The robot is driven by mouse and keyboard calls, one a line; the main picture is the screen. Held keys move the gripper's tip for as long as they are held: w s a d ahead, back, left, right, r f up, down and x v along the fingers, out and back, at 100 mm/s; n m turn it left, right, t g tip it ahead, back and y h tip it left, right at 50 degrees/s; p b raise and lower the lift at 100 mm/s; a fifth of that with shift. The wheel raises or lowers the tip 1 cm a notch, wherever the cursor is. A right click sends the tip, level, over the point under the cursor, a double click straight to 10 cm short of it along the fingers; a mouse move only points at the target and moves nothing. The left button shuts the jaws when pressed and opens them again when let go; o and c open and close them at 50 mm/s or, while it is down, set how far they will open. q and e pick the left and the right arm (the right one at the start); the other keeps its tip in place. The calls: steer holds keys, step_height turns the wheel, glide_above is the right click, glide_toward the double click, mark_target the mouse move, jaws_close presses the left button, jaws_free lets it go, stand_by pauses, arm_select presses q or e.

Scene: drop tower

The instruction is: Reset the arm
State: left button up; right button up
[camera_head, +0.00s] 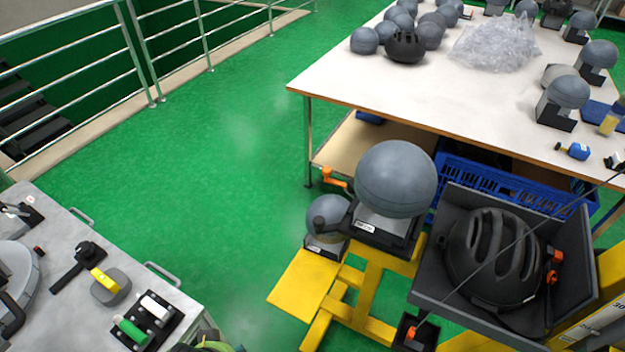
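A yellow drop tower frame (366,285) stands on the floor at the lower middle. A large grey headform (396,178) sits on a black holder (378,232) that has a white label, above the yellow base. An orange handle (335,178) sticks out to the left of the holder. A dark tray (437,292) to the right holds a black helmet (495,258), with orange knobs (552,265) at its right side. I cannot tell which part is the arm that the task names. Neither of my grippers can be made out.
A white table (350,82) at the back holds several grey headforms, another helmet (404,47) and clear plastic wrap (497,42). A blue crate (510,182) is below it. A grey bench (60,310) with tools is at lower left. Green floor between is clear. Railings (140,50) stand upper left.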

arm_select(q)
steer(key=s+a+f+g, duration=0.1)
steer(key=s+f, duration=0.4)
steer(key=f, duration=0.8)
steer(key=s+f+g, duration=0.1)
steer(key=s+f, duration=0.4)
steer(key=f, duration=0.8)
steer(key=s+a+f, duration=0.2)
steer(key=s+f, duration=0.3)
steer(key=s, duration=0.4)
steer(key=shift+b, duration=0.35)
